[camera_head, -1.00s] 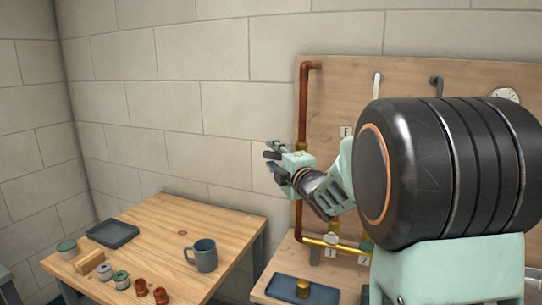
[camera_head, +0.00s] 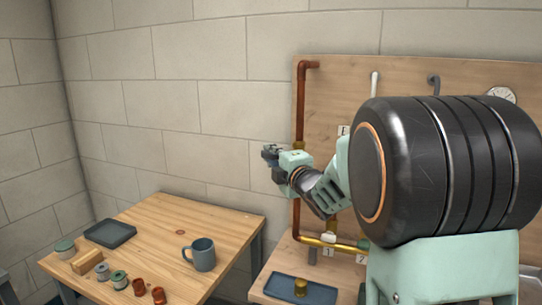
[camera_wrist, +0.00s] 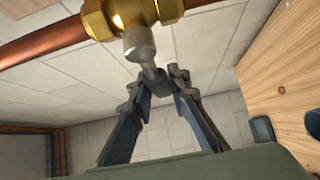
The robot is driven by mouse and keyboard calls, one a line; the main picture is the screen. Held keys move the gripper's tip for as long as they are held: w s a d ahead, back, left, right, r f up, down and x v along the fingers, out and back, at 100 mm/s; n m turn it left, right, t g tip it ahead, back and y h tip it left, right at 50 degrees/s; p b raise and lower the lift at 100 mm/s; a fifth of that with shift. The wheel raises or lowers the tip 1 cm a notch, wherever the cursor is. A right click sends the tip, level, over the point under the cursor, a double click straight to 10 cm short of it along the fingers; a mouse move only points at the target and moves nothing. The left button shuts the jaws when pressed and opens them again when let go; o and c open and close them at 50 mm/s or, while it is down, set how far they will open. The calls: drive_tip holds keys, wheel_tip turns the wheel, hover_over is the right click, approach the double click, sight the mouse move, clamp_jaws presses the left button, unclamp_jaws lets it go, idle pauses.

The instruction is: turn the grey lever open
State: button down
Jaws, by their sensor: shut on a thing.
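A brass valve (camera_wrist: 130,14) sits on a copper pipe (camera_wrist: 45,44) at the top of the wrist view. The grey lever (camera_wrist: 140,46) comes down from the valve body to my fingertips. My gripper (camera_wrist: 160,84) is shut on the lever's end, one finger on each side. The fingertips hide part of the lever. The lever cannot be made out there.
The wooden board (camera_head: 335,85) carries more pipes and a gauge (camera_head: 501,94); my arm hides much of it. A blue tray (camera_head: 275,285) with a brass piece lies below. A table (camera_head: 160,225) at left holds a mug (camera_head: 203,255), a dark tray (camera_head: 110,232) and several small fittings.

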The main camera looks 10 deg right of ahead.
drive_tip(key=shift+f, duration=0.1)
drive_tip(key=shift+d+f+n+g+h+p, duration=0.1)
drive_tip(key=shift+f+n+g+h+p, duration=0.4)
drive_tip(key=shift+n+g+p, duration=0.5)
drive_tip(key=s+d+f+n+g+h+p, duration=0.2)
drive_tip(key=f+n+g+h+p, duration=0.3)
drive_tip(key=p, duration=0.7)
drive_tip(key=shift+d+g, duration=0.4)
drive_tip(key=shift+d, duration=0.3)
drive_tip(key=shift+s, duration=0.1)
drive_tip(key=c, duration=1.8)
unclamp_jaws()
